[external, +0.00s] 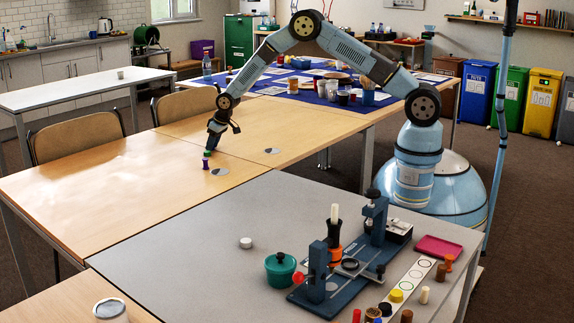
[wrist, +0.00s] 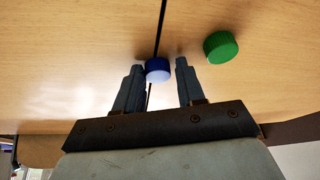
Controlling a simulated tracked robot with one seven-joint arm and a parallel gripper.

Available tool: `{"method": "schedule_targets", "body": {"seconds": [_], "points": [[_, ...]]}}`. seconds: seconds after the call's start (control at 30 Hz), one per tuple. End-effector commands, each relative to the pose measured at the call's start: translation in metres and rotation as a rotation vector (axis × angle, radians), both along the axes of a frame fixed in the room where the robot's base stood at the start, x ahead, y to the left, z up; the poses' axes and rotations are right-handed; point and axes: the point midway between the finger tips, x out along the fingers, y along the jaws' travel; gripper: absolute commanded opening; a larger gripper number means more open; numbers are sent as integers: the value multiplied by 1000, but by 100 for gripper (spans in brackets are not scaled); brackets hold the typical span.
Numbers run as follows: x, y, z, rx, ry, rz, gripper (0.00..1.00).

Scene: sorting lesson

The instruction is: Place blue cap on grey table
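A blue cap (wrist: 158,70) with a pale end face is at the fingertips of my gripper (wrist: 158,76) in the wrist view. It is close to the left finger, with a gap to the right finger, so my gripper is open. A green cap (wrist: 221,47) lies to the right, outside the fingers. In the external view my gripper (external: 214,140) points down low over the wooden table. Small green (external: 207,153) and purple-blue (external: 205,164) items show just below it; whether the latter is the blue cap is unclear. The grey table (external: 190,228) is in front.
The grey table holds a white cap (external: 246,243), a teal pot (external: 280,270) and a blue fixture (external: 345,285). Its left and back areas are clear. Flat discs (external: 220,171) lie on the wood. Chairs (external: 78,137) stand at the left.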

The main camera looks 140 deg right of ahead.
Motion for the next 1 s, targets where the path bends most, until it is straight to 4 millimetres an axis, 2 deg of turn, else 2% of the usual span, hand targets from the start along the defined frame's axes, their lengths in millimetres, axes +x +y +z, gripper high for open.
{"method": "schedule_targets", "body": {"seconds": [0.03, 0.17, 0.7, 1.0], "points": [[-12, 2, -12, 15, 15, -8, 52], [-14, 2, -3, 16, 16, -9, 52], [-18, 33, 85, 9, 8, -5, 52], [-20, 44, 113, 9, 8, -3, 52]]}}
